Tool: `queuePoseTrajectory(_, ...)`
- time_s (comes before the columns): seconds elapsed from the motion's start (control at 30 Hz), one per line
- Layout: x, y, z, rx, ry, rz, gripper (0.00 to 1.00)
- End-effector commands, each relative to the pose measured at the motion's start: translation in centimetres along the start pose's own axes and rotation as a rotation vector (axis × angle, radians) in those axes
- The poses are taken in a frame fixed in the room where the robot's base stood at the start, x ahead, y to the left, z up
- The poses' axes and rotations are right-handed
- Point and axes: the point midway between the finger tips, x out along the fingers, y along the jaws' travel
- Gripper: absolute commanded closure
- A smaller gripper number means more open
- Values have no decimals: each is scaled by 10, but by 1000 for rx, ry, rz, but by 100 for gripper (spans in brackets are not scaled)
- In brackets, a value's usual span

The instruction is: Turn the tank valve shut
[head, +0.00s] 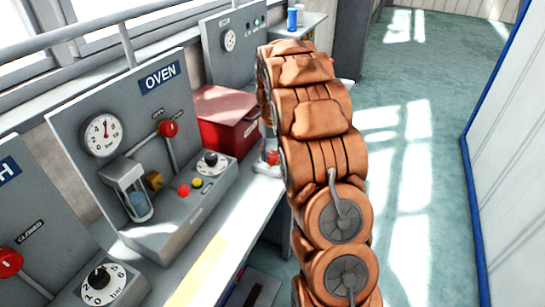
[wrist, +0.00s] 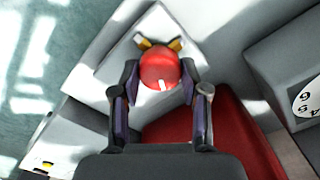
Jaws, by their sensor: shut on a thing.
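In the wrist view my gripper (wrist: 160,60) is shut on a round red knob (wrist: 158,70), with yellow fingertips showing at its far side. In the head view my orange arm covers my gripper. A small red and white thing (head: 270,157) shows at the arm's left edge; I cannot tell if it is the same knob. The back panel (head: 222,62) has a round gauge and a green light. Its name is not readable, and I cannot see a label reading tank.
The OVEN panel (head: 110,160) has a red-knobbed lever (head: 168,129), a gauge, an hourglass and a dial. A red box (head: 222,118) sits beyond it, and also shows below the gripper in the wrist view (wrist: 225,120). Open green floor (head: 410,90) lies to the right.

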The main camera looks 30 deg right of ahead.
Motion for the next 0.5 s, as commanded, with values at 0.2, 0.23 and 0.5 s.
queuePoseTrajectory(0.2, 4, 0, 0, 206, -1, 0, 90)
queuePoseTrajectory(0.23, 4, 0, 0, 235, -1, 0, 90)
queuePoseTrajectory(0.5, 2, 0, 0, 490, 1, 0, 90)
